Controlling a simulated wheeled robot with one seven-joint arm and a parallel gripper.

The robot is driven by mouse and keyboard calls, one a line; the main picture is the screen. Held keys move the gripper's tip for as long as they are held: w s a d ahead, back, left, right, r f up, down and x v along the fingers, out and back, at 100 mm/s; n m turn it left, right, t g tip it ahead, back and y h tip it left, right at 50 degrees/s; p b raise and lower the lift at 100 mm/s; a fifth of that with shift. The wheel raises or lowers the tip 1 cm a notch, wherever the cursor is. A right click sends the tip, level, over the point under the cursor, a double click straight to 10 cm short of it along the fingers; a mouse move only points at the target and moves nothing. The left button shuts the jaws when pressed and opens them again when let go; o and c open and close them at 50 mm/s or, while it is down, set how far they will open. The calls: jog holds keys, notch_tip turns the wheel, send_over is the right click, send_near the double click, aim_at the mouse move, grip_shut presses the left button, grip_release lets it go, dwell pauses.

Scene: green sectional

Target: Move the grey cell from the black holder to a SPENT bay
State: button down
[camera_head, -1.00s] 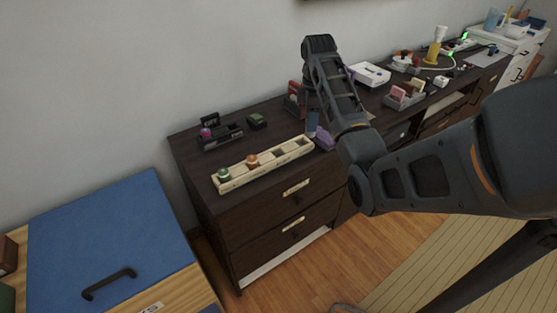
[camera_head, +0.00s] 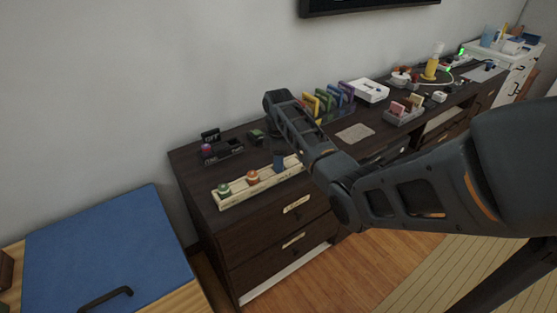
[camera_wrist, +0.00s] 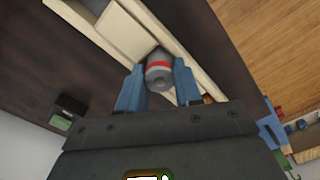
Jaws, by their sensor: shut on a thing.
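A grey cell (camera_wrist: 158,68) with a red band is between the blue fingers of my gripper (camera_wrist: 155,80), which is shut on it. In the wrist view it is over or in the long cream tray (camera_wrist: 110,32); I cannot tell whether it touches the tray. In the head view my gripper (camera_head: 279,160) is at the right part of the same tray (camera_head: 232,203), and the cell is hidden. The tray holds a green cell (camera_head: 224,190) at its left end and an orange cell (camera_head: 252,177) beside it. A black holder (camera_head: 228,150) with a purple cell (camera_head: 207,151) stands behind.
A small dark green object (camera_head: 256,135) lies behind the tray. Coloured upright pieces (camera_head: 325,101), a white box (camera_head: 369,91) and a grey organiser (camera_head: 403,114) stand farther right. A blue-topped cabinet (camera_head: 105,245) is at the left.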

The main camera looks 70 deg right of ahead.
jog(key=shift+f, duration=0.15)
jog(key=c, duration=0.8)
grip_release()
jog(key=shift+o, duration=0.2)
notch_tip(320, 180, up, 12)
dwell(0.3)
